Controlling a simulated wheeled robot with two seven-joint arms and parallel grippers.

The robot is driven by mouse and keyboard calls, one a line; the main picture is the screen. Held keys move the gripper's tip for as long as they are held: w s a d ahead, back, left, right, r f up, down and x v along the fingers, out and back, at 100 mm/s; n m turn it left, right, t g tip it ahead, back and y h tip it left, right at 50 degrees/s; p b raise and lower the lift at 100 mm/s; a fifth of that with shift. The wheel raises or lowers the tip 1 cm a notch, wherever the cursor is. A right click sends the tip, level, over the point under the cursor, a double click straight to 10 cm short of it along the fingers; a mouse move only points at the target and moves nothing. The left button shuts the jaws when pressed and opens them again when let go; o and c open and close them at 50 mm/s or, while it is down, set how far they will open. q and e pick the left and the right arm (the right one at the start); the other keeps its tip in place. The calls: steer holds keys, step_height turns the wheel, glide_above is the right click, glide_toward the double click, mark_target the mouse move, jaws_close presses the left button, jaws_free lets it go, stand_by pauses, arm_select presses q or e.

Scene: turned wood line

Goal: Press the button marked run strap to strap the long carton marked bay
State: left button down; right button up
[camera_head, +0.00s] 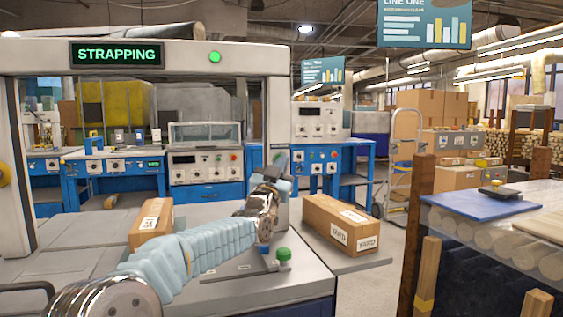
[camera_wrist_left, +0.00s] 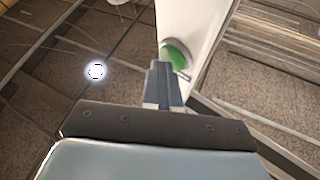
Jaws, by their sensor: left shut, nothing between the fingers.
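The strapping machine is a pale arch (camera_head: 18,130) with a lit STRAPPING sign (camera_head: 117,54) and a round green lamp (camera_head: 215,57). A green button (camera_head: 284,254) stands on the deck's near right; I cannot read any run strap marking. A brown carton (camera_head: 137,236) lies on the deck inside the arch; its label is too small to read. In the left wrist view the shut fingers (camera_wrist_left: 162,72) point upward. My right gripper is out of view.
A long carton marked YARD (camera_head: 322,220) lies on the deck's right extension. At right, a wooden-posted stand (camera_head: 419,215) bears a blue mat (camera_head: 470,203). In the wrist view, a green disc (camera_wrist_left: 176,57) on a white panel (camera_wrist_left: 190,20) appears behind the fingers.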

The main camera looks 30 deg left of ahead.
arm_select(q)
steer(key=shift+s+d+b, duration=0.55)
steer(key=shift+d+b, duration=0.05)
steer(key=shift+b, duration=0.15)
steer(key=s+d+b, duration=0.2)
steer(key=s+d, duration=0.1)
steer(key=shift+s+d, duration=0.1)
steer(key=shift+d, duration=0.3)
